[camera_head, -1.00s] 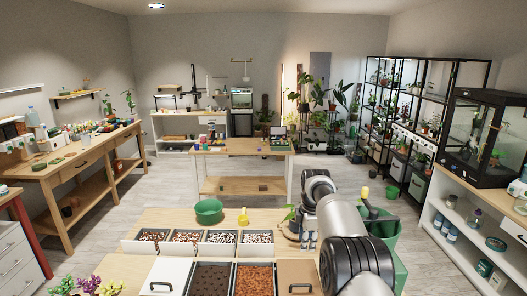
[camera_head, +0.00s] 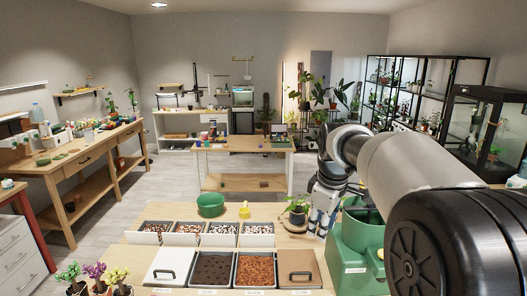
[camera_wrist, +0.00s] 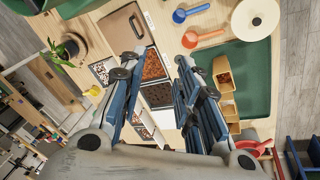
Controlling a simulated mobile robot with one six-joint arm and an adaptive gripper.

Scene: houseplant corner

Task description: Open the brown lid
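The brown lid (camera_head: 291,257) lies flat over the bin at the right end of the front bin row, with a dark handle on its near part. It also shows in the wrist view (camera_wrist: 120,31), at the upper left beyond my left finger. My gripper (camera_head: 318,226) hangs above the table, behind and to the right of the lid, apart from it. In the wrist view my gripper (camera_wrist: 155,68) has its two blue-grey fingers spread wide with nothing between them. The lid appears closed.
A white lid (camera_head: 169,261) covers the bin at the left end. Two open bins of dark soil (camera_head: 213,268) and reddish bark (camera_head: 256,269) lie between. A potted plant (camera_head: 298,213) stands near my gripper. A green container (camera_head: 355,240) is right of the lid.

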